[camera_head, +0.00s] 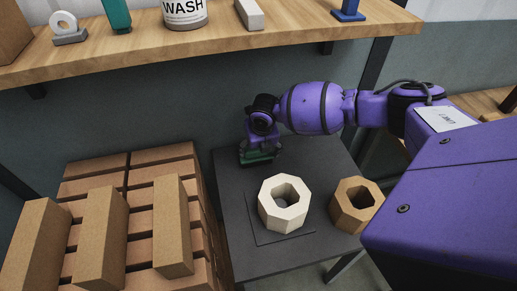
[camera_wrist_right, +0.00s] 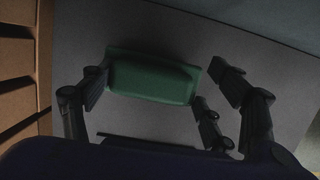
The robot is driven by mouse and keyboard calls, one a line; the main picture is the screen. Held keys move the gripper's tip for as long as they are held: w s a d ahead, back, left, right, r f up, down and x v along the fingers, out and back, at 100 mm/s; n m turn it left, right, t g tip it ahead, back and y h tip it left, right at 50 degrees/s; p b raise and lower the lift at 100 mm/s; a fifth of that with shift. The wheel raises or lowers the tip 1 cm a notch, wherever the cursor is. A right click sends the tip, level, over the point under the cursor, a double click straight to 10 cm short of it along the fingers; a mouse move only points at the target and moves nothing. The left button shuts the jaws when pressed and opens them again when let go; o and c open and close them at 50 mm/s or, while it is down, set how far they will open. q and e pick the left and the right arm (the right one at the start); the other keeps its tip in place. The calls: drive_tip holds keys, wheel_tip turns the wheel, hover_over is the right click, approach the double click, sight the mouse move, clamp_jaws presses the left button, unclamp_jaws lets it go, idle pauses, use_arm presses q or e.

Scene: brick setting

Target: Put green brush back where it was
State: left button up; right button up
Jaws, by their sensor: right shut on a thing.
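The green brush (camera_head: 258,158) is at the back left of the dark grey table (camera_head: 235,230), low under my right gripper (camera_head: 259,146). In the right wrist view the green brush (camera_wrist_right: 150,78) shows as a green block between the fingers, over the grey table top. My right gripper is shut on it. I cannot tell whether the brush touches the table. My left gripper is not in view.
A wooden shelf (camera_head: 220,40) above holds several things. Stacked bricks (camera_head: 103,235) stand left.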

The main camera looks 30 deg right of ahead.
sight(260, 158)
drive_tip(key=shift+f, duration=0.15)
drive_tip(key=o, duration=1.1)
drive_tip(key=shift+r, duration=0.6)
drive_tip(key=v, duration=0.6)
drive_tip(key=shift+s+r, duration=0.15)
drive_tip(key=shift+r, duration=0.15)
